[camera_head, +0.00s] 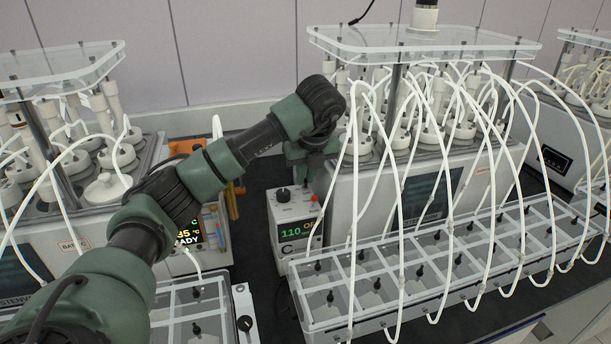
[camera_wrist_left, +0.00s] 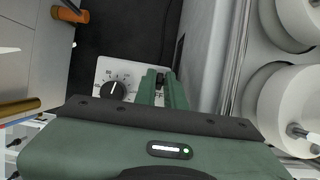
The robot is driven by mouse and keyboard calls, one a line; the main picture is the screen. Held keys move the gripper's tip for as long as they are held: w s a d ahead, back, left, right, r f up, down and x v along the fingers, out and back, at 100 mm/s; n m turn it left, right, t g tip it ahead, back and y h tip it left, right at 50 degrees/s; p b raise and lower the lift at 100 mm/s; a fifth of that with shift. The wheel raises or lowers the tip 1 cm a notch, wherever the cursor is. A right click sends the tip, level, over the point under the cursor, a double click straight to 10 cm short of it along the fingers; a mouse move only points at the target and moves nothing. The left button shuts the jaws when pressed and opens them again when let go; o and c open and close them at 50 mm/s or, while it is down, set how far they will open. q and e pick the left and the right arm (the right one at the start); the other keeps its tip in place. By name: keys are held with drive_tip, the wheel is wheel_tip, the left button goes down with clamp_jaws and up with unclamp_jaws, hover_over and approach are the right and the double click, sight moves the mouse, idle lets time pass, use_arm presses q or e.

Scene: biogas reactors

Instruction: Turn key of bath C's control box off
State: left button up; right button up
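Bath C's control box (camera_head: 298,232) stands between two baths, with a lit display reading 110 and a letter C on its front. A black dial knob (camera_head: 283,195) sits on its top, and a small red spot (camera_head: 314,198) shows at the top's right side. My left gripper (camera_head: 308,182) points down over the right part of the box top. In the left wrist view, the dial knob (camera_wrist_left: 117,90) is left of my two green fingers (camera_wrist_left: 160,84). The fingers are close together, with something small and dark between their tips. The key is not clearly visible; I cannot tell whether they grip it.
Bath C (camera_head: 345,205) stands right of the box, with white tubes looping down to a rack of compartments (camera_head: 310,300). Another bath (camera_head: 90,235) and its control box are at the left, under my left arm. A wall rises behind the bench.

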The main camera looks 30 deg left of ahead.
use_arm(q)
drive_tip(key=shift+o, duration=1.2)
drive_tip(key=shift+r, duration=0.15)
drive_tip(key=v, duration=0.7)
drive_tip(key=shift+r, duration=0.3)
drive_tip(key=shift+d, duration=0.1)
